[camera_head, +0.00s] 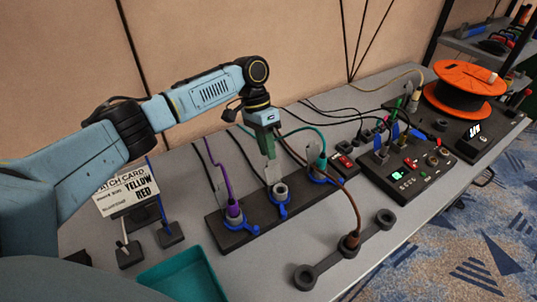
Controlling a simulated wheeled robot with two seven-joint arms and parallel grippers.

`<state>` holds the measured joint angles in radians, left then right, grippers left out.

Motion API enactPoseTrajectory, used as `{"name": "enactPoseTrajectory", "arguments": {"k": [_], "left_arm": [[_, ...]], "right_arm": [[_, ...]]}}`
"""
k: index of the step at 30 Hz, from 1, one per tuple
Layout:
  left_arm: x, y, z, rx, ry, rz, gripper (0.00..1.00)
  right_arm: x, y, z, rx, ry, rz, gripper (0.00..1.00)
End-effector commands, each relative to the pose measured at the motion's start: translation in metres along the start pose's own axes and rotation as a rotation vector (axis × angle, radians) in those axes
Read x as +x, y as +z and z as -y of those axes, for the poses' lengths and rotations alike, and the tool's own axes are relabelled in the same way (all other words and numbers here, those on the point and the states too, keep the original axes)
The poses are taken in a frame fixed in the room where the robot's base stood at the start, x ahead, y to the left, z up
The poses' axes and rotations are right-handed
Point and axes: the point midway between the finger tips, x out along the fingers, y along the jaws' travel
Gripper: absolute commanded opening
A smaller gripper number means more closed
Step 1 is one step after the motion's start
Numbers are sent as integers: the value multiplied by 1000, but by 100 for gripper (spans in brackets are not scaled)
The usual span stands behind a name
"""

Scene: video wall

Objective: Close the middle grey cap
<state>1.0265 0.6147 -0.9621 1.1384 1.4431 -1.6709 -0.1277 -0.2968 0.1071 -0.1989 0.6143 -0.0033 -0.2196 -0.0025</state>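A dark block (213,221) on the table carries three sockets in a row with blue fittings. The middle socket (279,191) is a grey ring with no plug in it. Its grey cap (273,173) stands upright behind the ring, raised off the opening. My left gripper (266,155) points down right at the top of this cap. Its fingers overlap in this view, so I cannot tell whether they are apart or touch the cap. A purple-cabled plug (233,211) sits in the left socket and a teal-cabled plug (321,162) in the right one. My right gripper is not in view.
A dark three-hole bar (328,262) with a brown-cabled plug (350,241) lies in front. A teal tray (184,277) is at the front left. A patch card (128,190) stands left. A control box (408,172) and orange spool (465,77) are right.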

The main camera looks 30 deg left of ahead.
Motion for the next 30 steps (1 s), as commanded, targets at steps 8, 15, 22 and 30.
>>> {"name": "enactPoseTrajectory", "arguments": {"k": [8,15,22,30], "left_arm": [[21,0,0,0,0,0,25],[21,0,0,0,0,-1,25],[21,0,0,1,0,-1,0],[20,0,-1,1,-3,0,0]], "right_arm": [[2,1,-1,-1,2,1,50],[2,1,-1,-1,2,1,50],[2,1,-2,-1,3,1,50],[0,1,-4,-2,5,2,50]]}}
